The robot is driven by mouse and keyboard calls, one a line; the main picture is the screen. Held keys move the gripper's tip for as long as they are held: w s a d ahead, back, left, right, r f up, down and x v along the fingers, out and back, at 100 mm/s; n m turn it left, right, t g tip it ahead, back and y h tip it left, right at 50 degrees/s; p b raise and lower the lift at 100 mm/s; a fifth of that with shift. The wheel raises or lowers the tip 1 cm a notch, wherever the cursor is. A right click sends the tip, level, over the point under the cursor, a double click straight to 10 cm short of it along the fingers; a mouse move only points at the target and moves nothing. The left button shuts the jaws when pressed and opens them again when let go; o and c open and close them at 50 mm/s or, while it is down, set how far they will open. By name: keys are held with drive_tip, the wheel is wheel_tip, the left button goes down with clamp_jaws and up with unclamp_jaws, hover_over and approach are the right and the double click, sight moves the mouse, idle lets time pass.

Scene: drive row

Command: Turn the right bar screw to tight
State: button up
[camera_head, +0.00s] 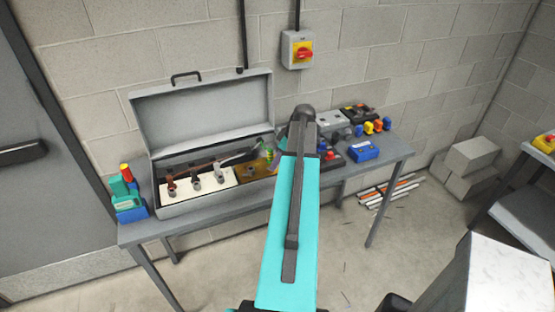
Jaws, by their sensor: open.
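The white terminal block (205,190) lies in the left half of an open grey box (190,206). Several dark screw posts stand along it, with a brown copper-coloured bar (188,170) behind them. The rightmost post, the right bar screw (220,175), stands near the block's right end; how tight it is cannot be told at this size. My gripper (262,152) appears just left of my teal arm, over the box and to the right of that screw, apart from it. It is open, small and partly hidden by my arm. A pale grey shape (240,158) lies between it and the screw.
The box's raised lid (205,112) stands behind the block. A teal, blue and red item (127,196) stands at the left end of the grey table (160,229). Right of my arm are a blue box (362,151) and several coloured parts. A red-yellow switch (302,52) is on the wall.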

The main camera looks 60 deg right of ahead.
drive_tip(key=shift+c, duration=0.4)
drive_tip(key=c, duration=0.8)
drive_tip(key=shift+c, duration=0.2)
